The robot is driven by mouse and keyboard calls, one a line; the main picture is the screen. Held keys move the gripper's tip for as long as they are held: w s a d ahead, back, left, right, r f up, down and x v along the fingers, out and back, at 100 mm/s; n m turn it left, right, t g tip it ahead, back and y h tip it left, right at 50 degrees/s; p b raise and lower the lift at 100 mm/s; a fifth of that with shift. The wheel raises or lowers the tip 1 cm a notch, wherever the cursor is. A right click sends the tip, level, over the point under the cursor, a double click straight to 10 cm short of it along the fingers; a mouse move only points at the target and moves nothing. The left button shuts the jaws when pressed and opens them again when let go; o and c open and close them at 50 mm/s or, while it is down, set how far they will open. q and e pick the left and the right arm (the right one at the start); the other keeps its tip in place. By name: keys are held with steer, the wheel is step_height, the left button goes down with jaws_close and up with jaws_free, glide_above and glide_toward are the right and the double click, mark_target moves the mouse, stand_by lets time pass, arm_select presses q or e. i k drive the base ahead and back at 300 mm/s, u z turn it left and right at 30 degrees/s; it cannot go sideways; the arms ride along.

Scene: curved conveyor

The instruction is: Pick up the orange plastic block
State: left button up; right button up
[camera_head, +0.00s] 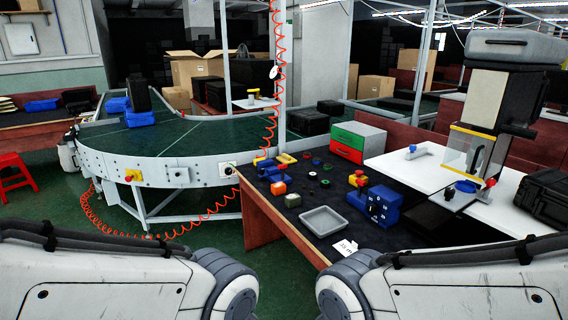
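An orange block (278,188) sits on the dark top of the work table (330,226), near its left edge. It is small in this view, and I cannot make out its material. My two arms show in the lower left and lower right corners. Neither gripper is in the picture, so I cannot see their fingers or anything they may hold.
A grey tray (324,221), blue device (384,206) and green-red drawer box (358,141) share the table. The curved conveyor (165,143) stands left, with a coiled red hose (221,207) between.

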mark_target(279, 187)
steer(key=u, duration=0.1)
steer(key=i, duration=0.95)
steer(key=u, duration=1.2)
steer(key=i, duration=1.05)
steer(key=u, duration=0.3)
steer(key=i, duration=0.9)
steer(key=z, duration=1.05)
steer(key=i, duration=0.9)
steer(key=z, duration=0.85)
